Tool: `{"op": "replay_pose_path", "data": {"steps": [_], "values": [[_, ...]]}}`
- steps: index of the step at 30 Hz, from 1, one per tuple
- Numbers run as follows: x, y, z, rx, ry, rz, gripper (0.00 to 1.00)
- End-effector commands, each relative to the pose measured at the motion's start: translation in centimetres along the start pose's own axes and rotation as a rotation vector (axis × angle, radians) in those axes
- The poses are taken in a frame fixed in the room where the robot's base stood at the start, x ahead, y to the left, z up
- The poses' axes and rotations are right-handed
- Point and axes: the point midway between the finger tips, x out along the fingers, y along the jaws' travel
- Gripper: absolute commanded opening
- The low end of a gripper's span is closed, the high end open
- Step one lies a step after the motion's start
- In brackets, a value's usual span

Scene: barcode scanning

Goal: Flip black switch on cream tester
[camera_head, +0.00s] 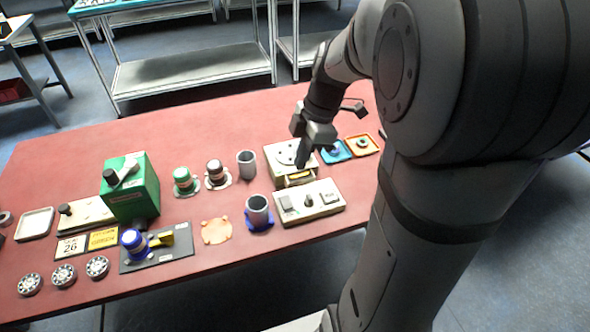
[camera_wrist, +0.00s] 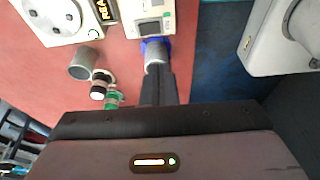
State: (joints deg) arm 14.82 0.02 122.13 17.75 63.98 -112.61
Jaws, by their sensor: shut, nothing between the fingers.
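A cream box (camera_head: 318,212) lies at the front right of the red table, with a grey pad, a dark upright knob or switch (camera_head: 308,201) and a pale plate on its top. I take it for the cream tester. Part of a cream box (camera_wrist: 130,28) with a grey square shows at the top of the wrist view. My gripper (camera_head: 301,162) is shut and empty, pointing down above a second cream device (camera_head: 273,151) with a round plate, behind the first box. The shut fingers show in the wrist view (camera_wrist: 158,85). I cannot tell the switch's position.
A grey cup in a blue holder (camera_head: 258,212) stands just left of the front cream box. Blue (camera_head: 336,151) and orange (camera_head: 362,145) trays lie right of the rear device. A green box (camera_head: 131,190) stands farther left. Bare red table lies at the back left.

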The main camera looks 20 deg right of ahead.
Motion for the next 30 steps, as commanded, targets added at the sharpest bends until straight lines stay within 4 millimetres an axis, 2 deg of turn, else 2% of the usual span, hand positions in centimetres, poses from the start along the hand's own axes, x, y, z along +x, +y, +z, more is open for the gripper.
{"op": "replay_pose_path", "data": {"steps": [4, 14, 23, 30], "values": [[-0.7, -0.1, 0.0, 0.0, 0.0, 0.0, 0.0], [-0.6, 0.0, 0.0, -0.001, 0.0, 0.002, 0.0], [-0.6, 1.8, 0.0, -0.017, -0.001, 0.059, 0.0], [-1.0, 1.9, -0.2, -0.019, -0.001, 0.061, 0.0]]}}
